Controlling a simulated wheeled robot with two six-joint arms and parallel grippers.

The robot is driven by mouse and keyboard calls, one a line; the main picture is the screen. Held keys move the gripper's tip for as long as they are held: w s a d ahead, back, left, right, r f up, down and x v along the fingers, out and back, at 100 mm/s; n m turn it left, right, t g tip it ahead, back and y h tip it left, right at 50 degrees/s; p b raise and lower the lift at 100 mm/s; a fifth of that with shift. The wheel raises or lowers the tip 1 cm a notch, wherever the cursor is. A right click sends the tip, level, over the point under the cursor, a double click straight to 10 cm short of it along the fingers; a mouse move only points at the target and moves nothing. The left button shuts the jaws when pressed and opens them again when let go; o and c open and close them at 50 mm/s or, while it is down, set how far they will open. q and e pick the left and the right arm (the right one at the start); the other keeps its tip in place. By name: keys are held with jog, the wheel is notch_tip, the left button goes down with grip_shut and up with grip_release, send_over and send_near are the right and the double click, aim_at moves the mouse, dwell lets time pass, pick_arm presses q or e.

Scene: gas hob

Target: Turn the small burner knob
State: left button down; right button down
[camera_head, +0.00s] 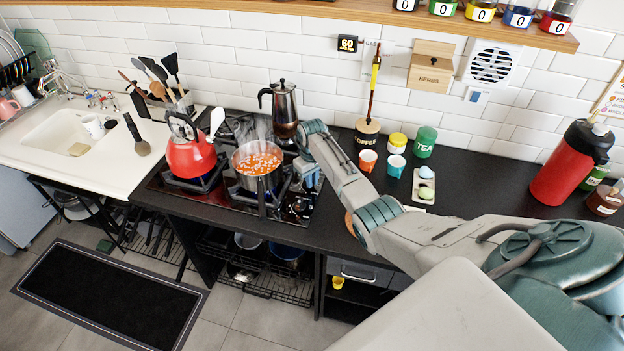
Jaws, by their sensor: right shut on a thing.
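The gas hob (312,212) is set in the black counter, with its control strip along the right side. My right arm reaches in from the right. My right gripper (306,180) is down at the strip's right edge, shut on the small burner knob, which is mostly hidden by the fingers and wrist. Other dark knobs near the front of the strip are small and hard to make out. My left gripper is out of view.
A steaming pot of orange food (258,166) stands just left of my right gripper, beside a red kettle (190,152). A moka pot (284,110) stands behind. Cups (368,160) and a tea jar (425,142) stand right of my forearm.

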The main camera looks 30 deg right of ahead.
jog(key=shift+r, duration=0.1)
jog(key=shift+a+m+p, duration=0.2)
jog(key=shift+m+p, duration=0.6)
jog(key=shift+m, duration=0.1)
jog(key=m, duration=0.1)
jog(key=m+p, duration=0.1)
jog(key=shift+w+a+r+m, duration=0.1)
jog(key=shift+a+m, duration=0.1)
jog(key=shift+m, duration=0.1)
jog(key=m, duration=0.1)
jog(key=m+p, duration=0.1)
jog(key=m, duration=0.1)
jog(key=shift+w+a+m+p, duration=0.15)
jog(key=shift+a+m+p, duration=0.1)
jog(key=shift+m+p, duration=0.1)
jog(key=shift+w+a+m+p, duration=0.15)
jog(key=shift+m+p, duration=0.15)
jog(key=shift+m, duration=0.95)
jog(key=c, duration=1.5)
grip_release()
jog(key=shift+f, duration=0.2)
jog(key=shift+o, duration=0.2)
jog(key=shift+r, duration=0.15)
